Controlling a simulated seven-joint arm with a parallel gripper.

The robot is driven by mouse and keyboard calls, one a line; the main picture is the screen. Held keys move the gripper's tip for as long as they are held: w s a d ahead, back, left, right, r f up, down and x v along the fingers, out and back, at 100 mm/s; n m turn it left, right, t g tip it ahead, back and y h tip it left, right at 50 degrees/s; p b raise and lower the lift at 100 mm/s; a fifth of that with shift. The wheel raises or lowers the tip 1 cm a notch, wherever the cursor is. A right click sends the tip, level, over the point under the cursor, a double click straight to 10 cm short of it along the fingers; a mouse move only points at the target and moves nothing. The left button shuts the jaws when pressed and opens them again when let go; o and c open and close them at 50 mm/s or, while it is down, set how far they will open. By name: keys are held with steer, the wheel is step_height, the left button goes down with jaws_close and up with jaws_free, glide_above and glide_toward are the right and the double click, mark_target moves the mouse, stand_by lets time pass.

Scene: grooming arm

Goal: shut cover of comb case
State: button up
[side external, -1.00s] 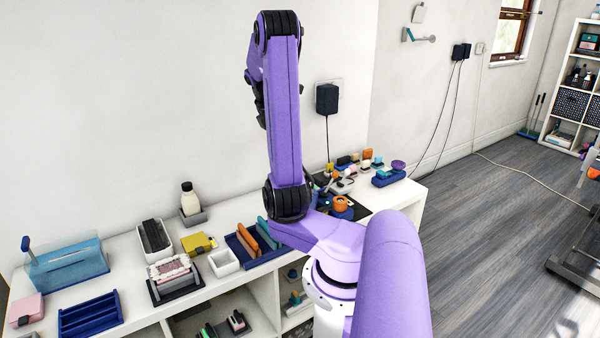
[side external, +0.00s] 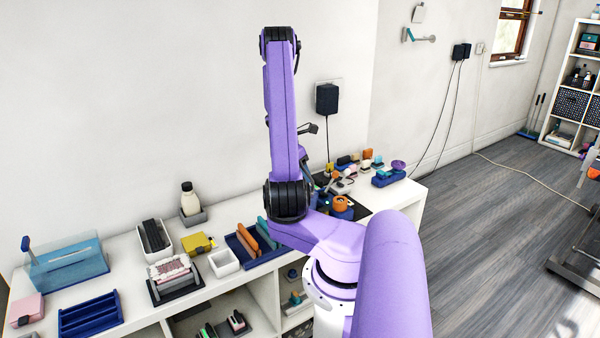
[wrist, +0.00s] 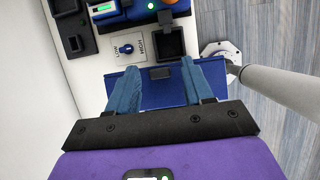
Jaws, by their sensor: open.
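In the wrist view, a dark blue panel (wrist: 160,93) with a small dark tab (wrist: 160,72) on it lies between and beyond my fingers. It looks like the comb case, but I cannot tell how far its cover is raised. My gripper (wrist: 160,78) is open, with one blue finger over each side of the panel and nothing held between them. Whether the fingers touch it is unclear. In the side view my arm hides most of the gripper and I cannot make out the case.
Beyond the panel are a LOW/HIGH knob plate (wrist: 127,48), a black square tray (wrist: 171,42) and a blue holder. The white table's edge lies to the right, with floor beyond.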

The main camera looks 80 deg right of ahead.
jaws_close()
